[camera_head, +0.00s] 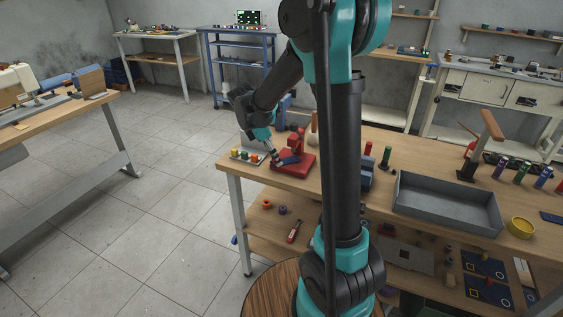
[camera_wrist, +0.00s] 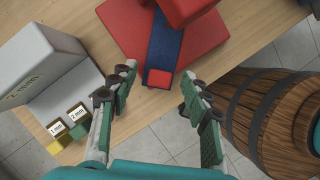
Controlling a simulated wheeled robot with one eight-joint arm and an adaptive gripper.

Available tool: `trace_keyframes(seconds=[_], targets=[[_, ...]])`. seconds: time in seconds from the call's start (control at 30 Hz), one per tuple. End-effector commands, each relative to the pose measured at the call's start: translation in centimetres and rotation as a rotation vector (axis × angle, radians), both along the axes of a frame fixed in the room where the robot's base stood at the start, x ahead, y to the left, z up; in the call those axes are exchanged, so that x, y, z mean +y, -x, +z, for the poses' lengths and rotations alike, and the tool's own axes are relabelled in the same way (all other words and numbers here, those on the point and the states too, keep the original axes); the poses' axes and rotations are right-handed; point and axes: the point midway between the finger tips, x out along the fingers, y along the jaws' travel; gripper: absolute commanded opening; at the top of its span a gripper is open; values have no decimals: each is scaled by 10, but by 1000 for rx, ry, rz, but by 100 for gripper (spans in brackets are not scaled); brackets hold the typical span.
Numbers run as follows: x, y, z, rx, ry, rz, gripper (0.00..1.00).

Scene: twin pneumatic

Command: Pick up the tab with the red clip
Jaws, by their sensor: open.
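A dark blue tab (camera_wrist: 165,45) with a red clip (camera_wrist: 158,79) on its near end lies over a red base plate (camera_wrist: 122,30) in the wrist view. The clip end sticks out past the plate's near edge. A red block (camera_wrist: 188,8) stands over the tab's far part and hides it. My gripper (camera_wrist: 158,85) is open, with one finger on each side of the clip and a gap on both sides. In the head view my gripper (camera_head: 275,156) is beside the red fixture (camera_head: 306,163) at the table's left end; the clip is too small to make out there.
A grey block marked "2 mm" (camera_wrist: 35,55) and small labelled coloured blocks stand left of the plate. A wooden barrel (camera_wrist: 275,118) is close on the right, below the table edge. A grey tray (camera_head: 448,208) stands farther right on the wooden table (camera_head: 236,170).

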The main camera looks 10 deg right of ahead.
Motion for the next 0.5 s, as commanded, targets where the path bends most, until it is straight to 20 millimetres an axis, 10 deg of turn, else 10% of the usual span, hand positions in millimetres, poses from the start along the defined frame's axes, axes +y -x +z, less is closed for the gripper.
trace_keyframes(seconds=[0.17, 0.5], targets=[[0, 0, 0, 0, 0, 0, 47], [0, 0, 0, 0, 0, 0, 5]])
